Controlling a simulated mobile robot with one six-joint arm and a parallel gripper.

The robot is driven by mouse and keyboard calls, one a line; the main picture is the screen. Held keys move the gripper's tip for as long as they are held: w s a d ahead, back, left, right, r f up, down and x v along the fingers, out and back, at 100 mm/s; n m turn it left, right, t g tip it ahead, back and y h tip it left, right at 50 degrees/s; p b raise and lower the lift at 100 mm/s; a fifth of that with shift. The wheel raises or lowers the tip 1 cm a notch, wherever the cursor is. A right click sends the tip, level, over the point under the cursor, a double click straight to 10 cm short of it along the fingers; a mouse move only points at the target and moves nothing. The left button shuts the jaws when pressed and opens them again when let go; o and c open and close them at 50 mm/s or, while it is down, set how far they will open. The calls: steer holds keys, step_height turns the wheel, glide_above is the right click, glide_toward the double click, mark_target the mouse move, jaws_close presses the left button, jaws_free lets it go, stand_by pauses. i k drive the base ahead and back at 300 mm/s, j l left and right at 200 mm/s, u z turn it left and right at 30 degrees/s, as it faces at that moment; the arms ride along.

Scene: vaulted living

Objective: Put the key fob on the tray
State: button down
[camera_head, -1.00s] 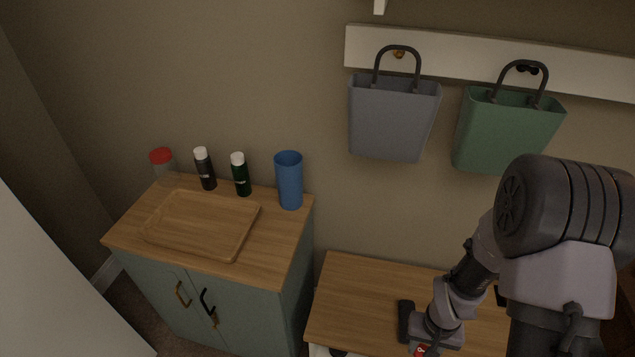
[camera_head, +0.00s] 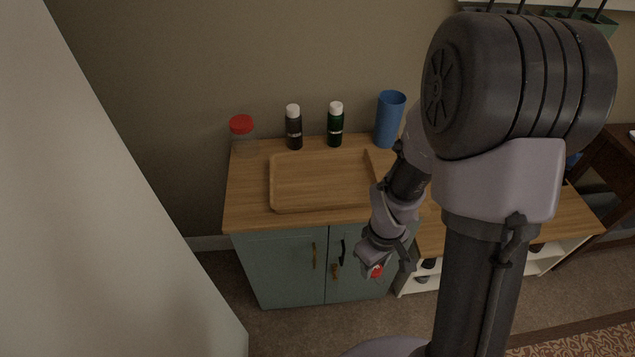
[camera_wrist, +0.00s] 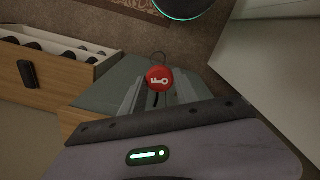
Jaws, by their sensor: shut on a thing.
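The key fob (camera_wrist: 159,78) is a round red disc with a white key mark and a thin dark loop. In the wrist view it sits between the fingertips of my gripper (camera_wrist: 157,92), which is shut on it. In the head view the fob (camera_head: 377,271) shows as a small red spot at my gripper (camera_head: 385,268), in front of the cabinet doors and below the cabinet top. The wooden tray (camera_head: 292,209) lies on the cabinet top, up and left of my gripper. It looks empty; its right part is hidden behind my arm.
On the cabinet top (camera_head: 243,195), a red-lidded jar (camera_head: 241,127), two white-capped bottles (camera_head: 294,130) (camera_head: 335,127) and a blue cup (camera_head: 389,120) stand behind the tray. A low shoe bench (camera_head: 570,215) is to the right. A pale panel (camera_head: 120,200) fills the left.

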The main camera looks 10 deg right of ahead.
mark_target(299, 185)
steer(key=i, duration=1)
